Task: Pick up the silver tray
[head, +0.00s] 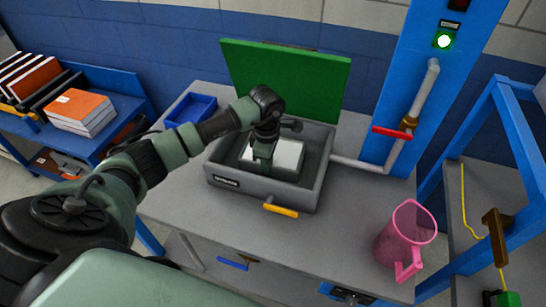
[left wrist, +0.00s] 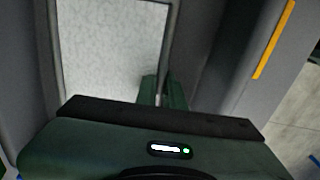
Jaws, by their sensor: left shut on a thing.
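The silver tray (head: 286,155) is a pale, flat rectangle inside the grey box (head: 318,180) on the table. My left gripper (head: 262,165) reaches down into the box at the tray's left part and is shut on the tray. In the left wrist view the tray (left wrist: 110,45) has a mottled light surface and a metal rim, and the green fingers (left wrist: 162,90) are at its edge. The fingertips are partly hidden, and I cannot tell whether the tray is clear of the box floor. My right gripper is not in view.
The box's green lid (head: 285,85) stands open behind it. A yellow handle (head: 281,211) is on its front. A blue bin (head: 191,109) is behind left, a pink jug (head: 404,235) at the right. A pipe with a red handle (head: 392,133) runs to the box's right side.

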